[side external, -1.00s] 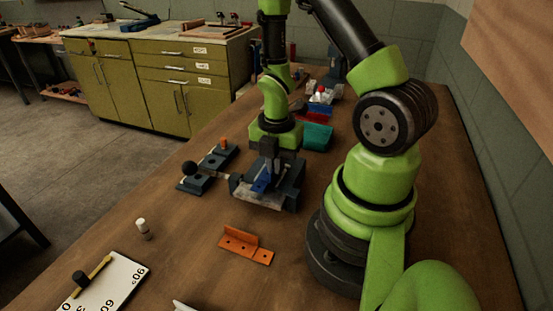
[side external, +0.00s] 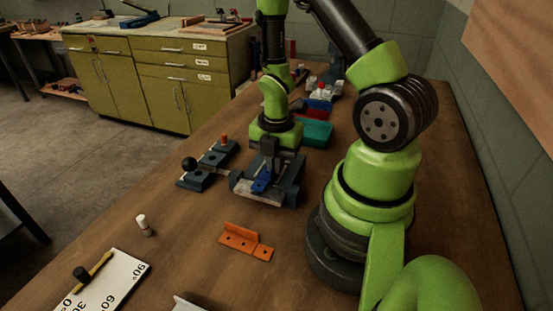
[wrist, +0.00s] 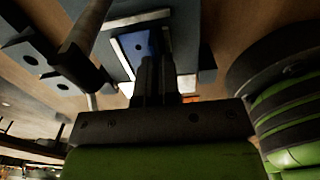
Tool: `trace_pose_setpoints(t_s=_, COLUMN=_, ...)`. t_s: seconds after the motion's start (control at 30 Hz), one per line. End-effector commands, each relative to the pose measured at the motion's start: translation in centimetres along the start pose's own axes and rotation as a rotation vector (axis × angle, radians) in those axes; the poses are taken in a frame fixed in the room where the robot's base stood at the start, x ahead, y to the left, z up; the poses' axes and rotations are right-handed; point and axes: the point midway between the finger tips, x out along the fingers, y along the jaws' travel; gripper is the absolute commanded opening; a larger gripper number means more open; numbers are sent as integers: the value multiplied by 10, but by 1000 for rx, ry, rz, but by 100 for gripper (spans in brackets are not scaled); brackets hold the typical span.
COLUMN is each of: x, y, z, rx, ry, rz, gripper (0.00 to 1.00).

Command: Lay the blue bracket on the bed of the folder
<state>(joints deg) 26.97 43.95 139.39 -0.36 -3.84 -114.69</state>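The blue bracket (side external: 261,184) is low over the bed of the folder (side external: 290,190), a dark blue-grey fixture with pale metal strips. I cannot tell whether its underside touches the bed. In the wrist view the bracket's flat, holed face (wrist: 138,46) shows between the pale strips of the folder (wrist: 120,22). My gripper (side external: 268,167) points down over the folder. Its fingers (wrist: 156,66) are close together at the bracket's raised part and appear shut on it; they hide part of the bracket.
An orange bracket (side external: 246,242) lies in front of the folder. A dark fixture with a black ball knob (side external: 189,164) stands to the left. A white peg (side external: 144,225) and a marked white plate (side external: 118,280) are nearer. A teal bin (side external: 316,133) stands behind.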

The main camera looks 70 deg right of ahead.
Motion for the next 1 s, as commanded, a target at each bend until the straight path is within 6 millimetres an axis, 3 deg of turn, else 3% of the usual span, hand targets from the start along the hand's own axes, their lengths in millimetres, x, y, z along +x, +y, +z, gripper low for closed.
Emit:
trace_pose_setpoints(t_s=0.3, x=7, y=0, z=0, rx=1, ry=0, rz=0, gripper=0)
trace_pose_setpoints(t_s=0.43, x=6, y=0, z=0, rx=1, ry=0, rz=0, gripper=33)
trace_pose_setpoints(t_s=0.77, x=4, y=0, z=0, rx=1, ry=0, rz=0, gripper=33)
trace_pose_setpoints(t_s=1.0, x=-22, y=1, z=0, rx=1, ry=-4, rz=6, gripper=33)
